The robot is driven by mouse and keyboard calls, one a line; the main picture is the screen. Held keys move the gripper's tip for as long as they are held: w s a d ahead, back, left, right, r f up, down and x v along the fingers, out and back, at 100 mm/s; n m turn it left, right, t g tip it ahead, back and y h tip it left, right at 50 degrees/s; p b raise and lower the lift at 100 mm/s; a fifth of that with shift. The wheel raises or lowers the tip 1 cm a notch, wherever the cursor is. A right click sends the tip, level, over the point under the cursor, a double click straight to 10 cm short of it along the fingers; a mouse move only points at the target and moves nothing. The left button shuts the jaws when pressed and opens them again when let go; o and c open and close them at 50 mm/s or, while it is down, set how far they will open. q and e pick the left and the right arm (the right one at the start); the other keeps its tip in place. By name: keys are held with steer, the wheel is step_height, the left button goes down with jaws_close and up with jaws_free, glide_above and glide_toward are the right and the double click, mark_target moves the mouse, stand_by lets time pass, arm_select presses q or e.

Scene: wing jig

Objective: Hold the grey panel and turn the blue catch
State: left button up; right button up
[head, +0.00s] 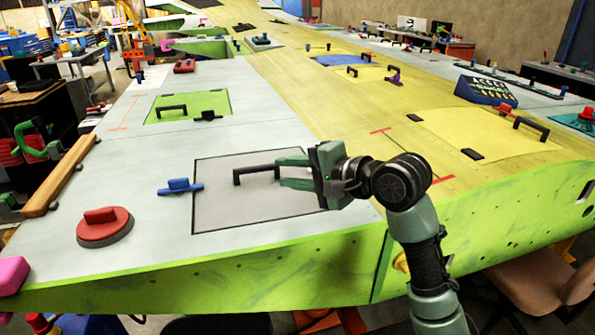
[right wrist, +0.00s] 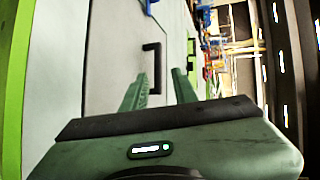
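The grey panel (head: 230,207) lies in the near part of the wing skin, with a dark outline and a black bar handle (head: 252,170) on it. The blue catch (head: 179,186) sits at the panel's left edge, its bar pointing across that edge. My right gripper (head: 279,173) is over the panel, its fingers pointing left at the handle's right end. In the right wrist view the fingers (right wrist: 159,80) are spread, with the handle (right wrist: 153,62) showing ahead of and between them. I cannot tell whether they touch it. My left gripper is not in view.
A red round knob (head: 104,226) stands at the near left, with a pink block (head: 12,275) at the corner. Beyond lies a green panel (head: 190,105) with a black handle. A yellow panel (head: 480,133) is at the right. The skin around the blue catch is clear.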

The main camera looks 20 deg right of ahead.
mark_target(259, 170)
steer(key=shift+w+d+f+h, duration=0.15)
steer(key=shift+d+h, duration=0.15)
steer(key=shift+d, duration=0.35)
steer(key=shift+w+d+m, duration=0.1)
steer(key=shift+w+m, duration=0.05)
steer(key=shift+m, duration=0.15)
steer(key=x, duration=1.1)
steer(key=shift+w+a+f, duration=0.1)
steer(key=shift+w+a, duration=0.1)
steer(key=shift+w, duration=0.1)
jaws_close()
steer(key=shift+f, duration=0.15)
